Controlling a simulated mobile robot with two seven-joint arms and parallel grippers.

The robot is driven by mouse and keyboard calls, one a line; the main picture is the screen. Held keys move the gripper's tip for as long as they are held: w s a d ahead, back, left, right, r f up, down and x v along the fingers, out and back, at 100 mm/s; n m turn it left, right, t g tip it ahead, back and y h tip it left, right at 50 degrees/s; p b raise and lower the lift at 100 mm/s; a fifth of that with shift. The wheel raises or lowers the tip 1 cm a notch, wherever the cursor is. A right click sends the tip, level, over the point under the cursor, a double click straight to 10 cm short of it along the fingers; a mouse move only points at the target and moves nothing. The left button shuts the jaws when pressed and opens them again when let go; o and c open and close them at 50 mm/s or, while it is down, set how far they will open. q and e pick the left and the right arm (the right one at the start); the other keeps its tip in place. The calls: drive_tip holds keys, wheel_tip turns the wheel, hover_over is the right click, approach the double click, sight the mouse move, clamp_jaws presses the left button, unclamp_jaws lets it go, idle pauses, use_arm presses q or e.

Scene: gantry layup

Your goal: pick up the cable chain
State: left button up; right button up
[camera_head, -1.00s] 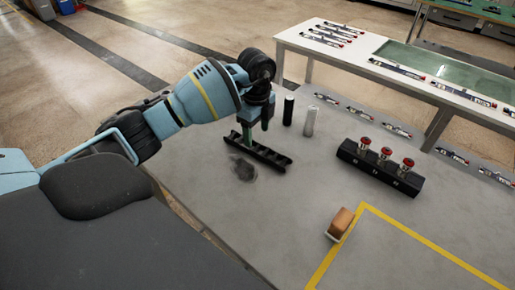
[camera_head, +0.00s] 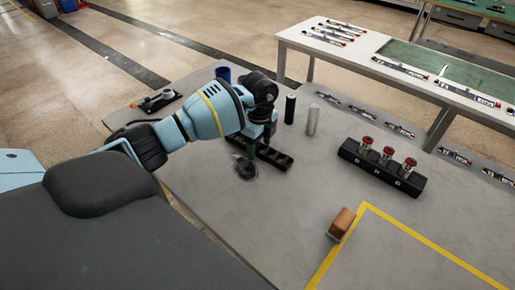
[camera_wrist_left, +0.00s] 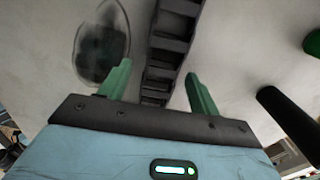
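The cable chain (camera_head: 274,156) is a black, ladder-like strip lying on the grey table. My left gripper (camera_head: 250,148) is over its left part, and the gripper and wrist hide some of it. In the left wrist view the chain (camera_wrist_left: 170,42) runs away from between the two green fingers of the left gripper (camera_wrist_left: 160,88). The fingers are apart, with a gap on each side of the chain. I cannot tell how far above the chain they are. My right gripper is not in view.
A dark round item (camera_head: 244,169) lies close by the gripper. Black (camera_head: 290,109) and grey (camera_head: 313,120) cylinders stand behind the chain. A black block with red-topped parts (camera_head: 382,168) and an orange-brown block (camera_head: 341,223) are to the right. The table's front middle is clear.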

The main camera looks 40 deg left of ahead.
sight(260, 147)
use_arm(q)
drive_tip(key=c, duration=1.1)
drive_tip(key=shift+o, duration=0.2)
drive_tip(key=shift+r, duration=0.1)
drive_tip(key=shift+r, duration=0.5)
wheel_tip(260, 147, up, 2)
drive_tip(key=shift+r, duration=0.2)
drive_tip(key=s+d, duration=0.2)
drive_tip(key=s, duration=0.2)
drive_tip(key=s+d, duration=0.2)
drive_tip(key=s, duration=0.3)
drive_tip(key=s+d+r+p, duration=0.1)
drive_tip(key=s, duration=0.3)
drive_tip(key=shift+s+d+r, duration=0.1)
drive_tip(key=shift+s+d, duration=0.15)
drive_tip(key=shift+d, duration=0.15)
drive_tip(key=shift+s+d+r, duration=0.1)
drive_tip(key=shift+s+d, duration=0.15)
drive_tip(key=shift+s, duration=0.35)
